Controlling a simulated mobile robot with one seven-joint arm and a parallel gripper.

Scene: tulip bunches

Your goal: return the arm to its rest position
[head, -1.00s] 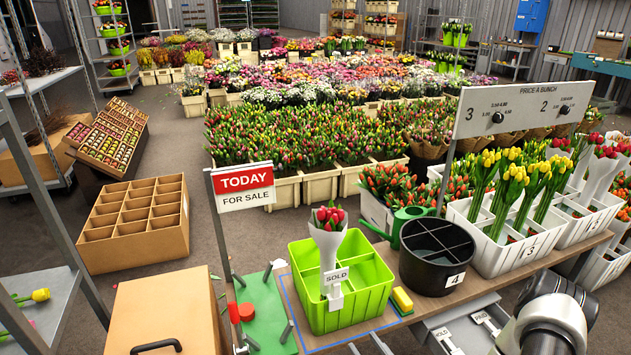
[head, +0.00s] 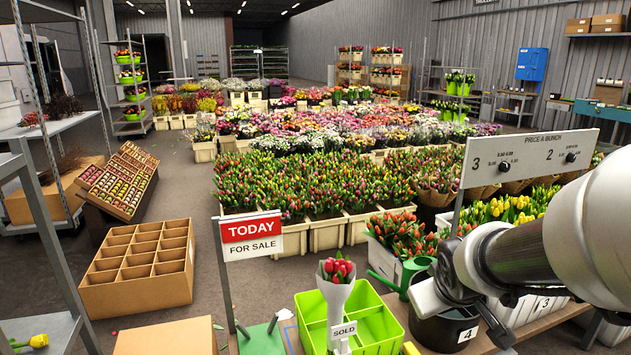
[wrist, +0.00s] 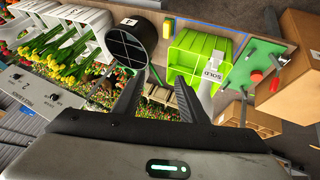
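My arm (head: 535,245) reaches in from the right, raised in front of the price board and the black bucket. My gripper (wrist: 160,78) shows in the wrist view with its two dark fingers apart and nothing between them. In the head view its fingers are hard to make out. A red tulip bunch in a white wrap (head: 336,292) with a SOLD tag stands upright in the bright green divided crate (head: 375,325). The crate also shows in the wrist view (wrist: 190,62), beyond the fingers and apart from them.
A black bucket (head: 440,332) marked 4 stands beside the crate, partly hidden by my arm. The price board (head: 520,158) stands close behind my arm. White tulip bins (wrist: 88,30) line the bench. A TODAY FOR SALE sign (head: 252,236) stands left of the crate.

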